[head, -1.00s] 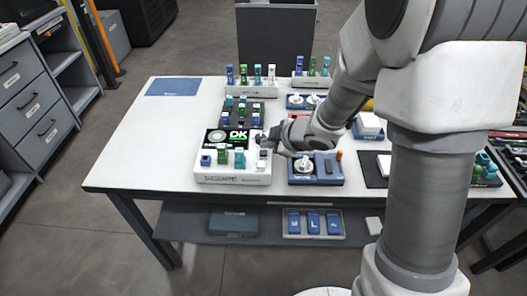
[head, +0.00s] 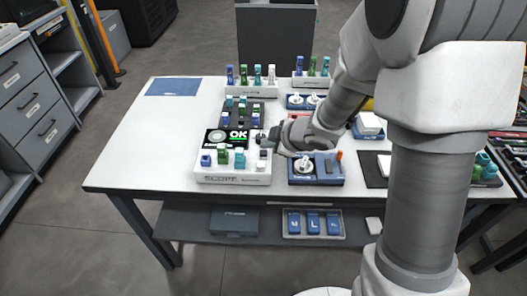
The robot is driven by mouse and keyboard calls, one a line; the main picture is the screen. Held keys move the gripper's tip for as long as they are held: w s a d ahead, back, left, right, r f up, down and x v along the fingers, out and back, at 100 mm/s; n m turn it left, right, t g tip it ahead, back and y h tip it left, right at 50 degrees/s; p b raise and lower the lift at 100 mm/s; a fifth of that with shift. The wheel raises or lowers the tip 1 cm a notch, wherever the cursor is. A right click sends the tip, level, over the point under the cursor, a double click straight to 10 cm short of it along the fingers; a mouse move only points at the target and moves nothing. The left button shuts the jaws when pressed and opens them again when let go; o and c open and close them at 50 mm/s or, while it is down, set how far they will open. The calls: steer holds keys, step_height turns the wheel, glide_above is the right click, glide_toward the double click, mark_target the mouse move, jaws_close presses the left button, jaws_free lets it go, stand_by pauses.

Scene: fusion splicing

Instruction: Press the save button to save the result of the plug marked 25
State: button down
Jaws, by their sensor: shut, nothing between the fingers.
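The white scope (head: 215,179) stands at the front of the table, with "SCOPE" on its front face. Its dark screen (head: 226,136) shows a round grey picture and a green "OK". A blue plug (head: 206,160), a green plug (head: 222,155) and a teal plug (head: 239,158) stand in a row on the scope in front of the screen. Small pale and dark parts (head: 262,164) sit at its right end; I cannot tell which is the save button. No number 25 is legible. My gripper (head: 264,139) is shut and empty, just right of the screen above the scope's right end.
A blue base with a white round part (head: 303,166) stands close to the right of the scope. A dark rack of plugs (head: 242,112) is behind it, and a white plug rack (head: 252,89) farther back. The table's left side (head: 135,145) is clear apart from a blue mat (head: 173,86).

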mark_target(267, 154)
steer(key=shift+f, duration=0.15)
steer(key=shift+f+b, duration=0.3)
steer(key=shift+f+b, duration=0.4)
steer(key=shift+f, duration=0.1)
stand_by(0.6)
steer(key=shift+r, duration=0.15)
steer(key=shift+r+p, duration=0.75)
steer(key=shift+p, duration=0.2)
step_height(267, 154, up, 5)
steer(key=p, duration=0.5)
stand_by(0.4)
